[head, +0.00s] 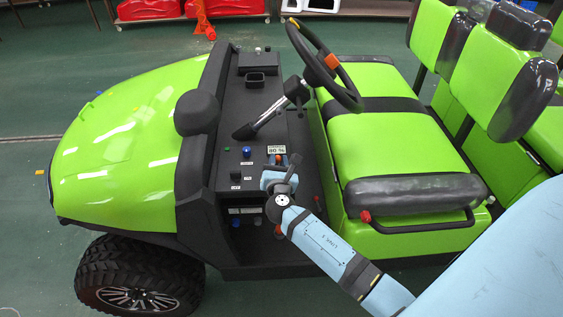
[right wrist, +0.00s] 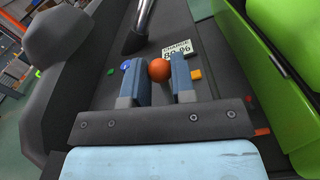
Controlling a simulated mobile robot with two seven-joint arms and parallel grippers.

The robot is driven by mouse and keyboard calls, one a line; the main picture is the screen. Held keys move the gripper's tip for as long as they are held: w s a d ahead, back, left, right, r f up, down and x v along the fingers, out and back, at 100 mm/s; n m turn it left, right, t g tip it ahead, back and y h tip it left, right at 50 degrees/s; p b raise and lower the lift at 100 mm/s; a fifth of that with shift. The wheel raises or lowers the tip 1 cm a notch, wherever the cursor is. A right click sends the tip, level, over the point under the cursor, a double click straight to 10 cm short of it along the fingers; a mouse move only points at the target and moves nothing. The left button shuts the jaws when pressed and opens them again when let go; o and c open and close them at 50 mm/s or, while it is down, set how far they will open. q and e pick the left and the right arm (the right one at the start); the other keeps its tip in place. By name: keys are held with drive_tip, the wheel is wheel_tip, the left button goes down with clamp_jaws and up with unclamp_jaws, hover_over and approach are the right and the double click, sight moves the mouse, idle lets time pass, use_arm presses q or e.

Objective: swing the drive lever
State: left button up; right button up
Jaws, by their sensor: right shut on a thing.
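The drive lever shows as an orange ball knob (right wrist: 158,70) in the right wrist view, between the two blue-grey fingers of my right gripper (right wrist: 162,82). In the head view the orange knob (head: 276,149) sits on the black dashboard (head: 225,155), just under the charge display (head: 277,150). My right gripper (head: 280,165) is shut on the lever there, its arm coming from the lower right. The lever's shaft and slot are hidden by the fingers. My left gripper is not in view.
The steering wheel (head: 325,65) and its column (head: 272,115) rise above the lever. A blue button (head: 246,151) is to its left. The green seat (head: 375,150) with a black armrest (head: 415,194) lies to the right. A red-knobbed lever (head: 278,232) stands below.

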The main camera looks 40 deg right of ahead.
drive_tip(key=shift+w+a, duration=0.35)
drive_tip(key=shift+a, duration=0.3)
drive_tip(key=o, duration=0.8)
drive_tip(key=shift+r, duration=0.1)
